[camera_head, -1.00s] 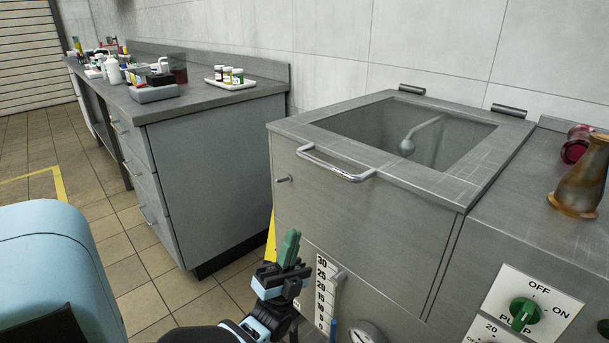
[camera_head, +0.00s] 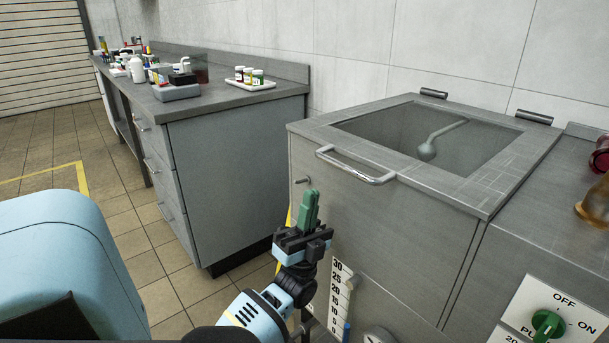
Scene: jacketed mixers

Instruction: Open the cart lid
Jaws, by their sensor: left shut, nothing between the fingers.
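The cart lid (camera_head: 300,128) is a grey metal frame with a clear window, lying flat and closed on top of the grey metal cart (camera_head: 390,225). A curved silver handle (camera_head: 357,168) runs along its front edge. Two dark hinges (camera_head: 433,93) sit at its back edge. Through the window a pale rod with a rounded end (camera_head: 428,150) shows inside. My left gripper (camera_head: 310,205), with green fingertips pointing up, is shut and empty in front of the cart. It is below and left of the handle, not touching it. My right gripper is not in view.
A grey counter (camera_head: 215,95) with bottles and a white tray of jars (camera_head: 250,83) stands at the left back. A green pump knob (camera_head: 548,322) is at lower right. Amber and red vessels (camera_head: 597,198) stand at the right edge. Tiled floor is free at left.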

